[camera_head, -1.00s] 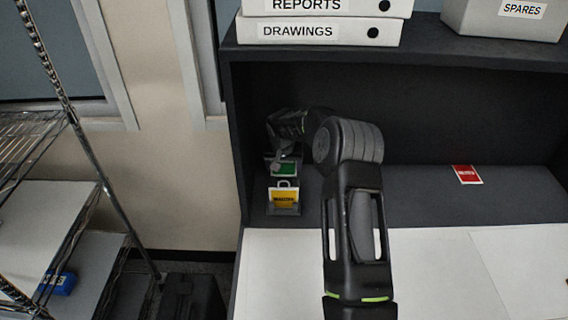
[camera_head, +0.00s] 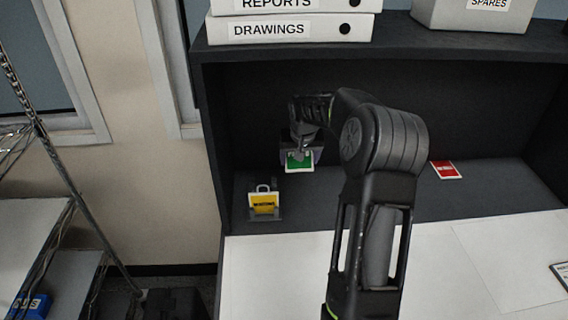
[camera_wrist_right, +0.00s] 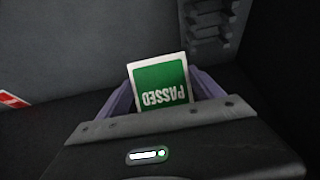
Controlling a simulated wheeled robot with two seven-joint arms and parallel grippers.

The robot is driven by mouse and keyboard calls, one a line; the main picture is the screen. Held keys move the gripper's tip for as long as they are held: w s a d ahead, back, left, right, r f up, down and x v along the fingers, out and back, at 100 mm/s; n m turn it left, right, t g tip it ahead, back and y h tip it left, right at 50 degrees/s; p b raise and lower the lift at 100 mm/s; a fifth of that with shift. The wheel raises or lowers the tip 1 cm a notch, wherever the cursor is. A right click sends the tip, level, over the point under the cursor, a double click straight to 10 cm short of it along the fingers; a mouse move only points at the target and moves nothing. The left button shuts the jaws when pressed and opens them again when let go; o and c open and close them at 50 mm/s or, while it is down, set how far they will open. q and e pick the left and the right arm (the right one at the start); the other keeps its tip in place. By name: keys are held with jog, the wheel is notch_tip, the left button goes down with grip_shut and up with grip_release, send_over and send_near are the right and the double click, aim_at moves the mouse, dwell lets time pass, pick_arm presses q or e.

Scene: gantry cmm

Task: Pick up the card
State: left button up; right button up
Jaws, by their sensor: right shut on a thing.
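A green card with a white border (camera_head: 299,163) is held by my right gripper (camera_head: 302,150) inside the dark shelf bay. In the right wrist view the card (camera_wrist_right: 160,84) reads "PASSED", upside down, and sits between the two fingers of the right gripper (camera_wrist_right: 161,92). The fingers are shut on it. The card appears clear of the shelf floor. My left gripper is not in view.
A yellow card (camera_head: 263,207) stands in a small holder at the left of the bay. A red card (camera_head: 446,170) lies on the bay floor to the right. Binders (camera_head: 290,28) and a spares box (camera_head: 475,14) sit on top. The bay's left wall is close.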

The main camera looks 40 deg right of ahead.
jog(key=shift+s+d+r, duration=0.25)
jog(key=shift+s+r, duration=0.05)
jog(key=shift+s, duration=0.2)
dwell(1.3)
